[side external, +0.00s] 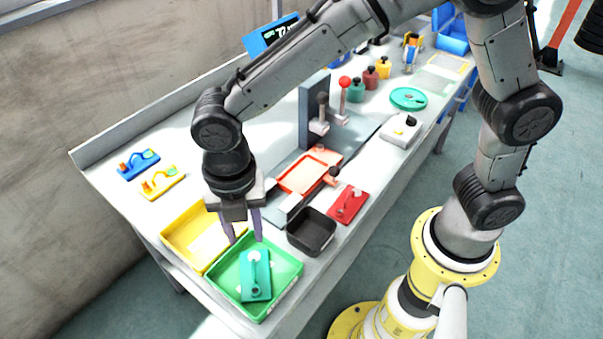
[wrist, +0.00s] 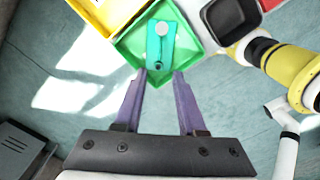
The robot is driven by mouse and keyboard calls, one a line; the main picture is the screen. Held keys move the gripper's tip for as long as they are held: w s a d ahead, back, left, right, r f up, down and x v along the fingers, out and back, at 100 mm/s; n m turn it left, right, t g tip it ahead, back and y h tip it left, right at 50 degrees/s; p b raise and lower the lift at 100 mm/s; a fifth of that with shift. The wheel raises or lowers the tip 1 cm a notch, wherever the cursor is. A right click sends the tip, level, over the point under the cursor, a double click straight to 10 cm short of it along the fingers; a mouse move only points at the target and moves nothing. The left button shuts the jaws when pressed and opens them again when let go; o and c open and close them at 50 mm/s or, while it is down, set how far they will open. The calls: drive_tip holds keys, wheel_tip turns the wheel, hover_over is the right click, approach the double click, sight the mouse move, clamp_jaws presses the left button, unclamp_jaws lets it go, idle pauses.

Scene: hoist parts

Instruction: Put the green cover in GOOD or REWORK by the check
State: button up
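The green cover (side external: 256,278), a teal-green plate with a raised knob and lever shape, lies in the green tray (side external: 222,280) at the bench's near-left end. In the wrist view the cover (wrist: 161,48) sits inside the green tray (wrist: 128,43), ahead of my fingertips. My gripper (side external: 243,239) is above the trays. In the wrist view its two purple fingers (wrist: 160,74) are apart with nothing between them. A yellow tray (side external: 177,238) stands beside the green one. No tray labels are readable.
A black bin (side external: 311,232), a red cover (side external: 347,204) and an orange-red tray (side external: 309,172) lie to the right. A grey fixture with levers (side external: 318,108) stands behind. Blue (side external: 138,164) and yellow (side external: 162,181) covers lie at the left. A display (side external: 270,35) is partly hidden by my arm.

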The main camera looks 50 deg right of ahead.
drive_tip(key=s+d+r+m+t+y, duration=0.1)
drive_tip(key=d+r+m, duration=0.45)
drive_tip(key=d, duration=0.25)
drive_tip(key=s+d+r+m+t, duration=0.1)
drive_tip(key=d+r+m, duration=0.4)
drive_tip(key=d+m, duration=0.2)
drive_tip(key=s+d+r+m+t+h, duration=0.1)
drive_tip(key=s+d+m+t, duration=0.2)
drive_tip(key=s+d+m, duration=0.8)
drive_tip(key=m, duration=0.3)
drive_tip(key=shift+d+r+t, duration=0.2)
drive_tip(key=shift+d+t, duration=0.1)
drive_tip(key=shift+m, duration=0.25)
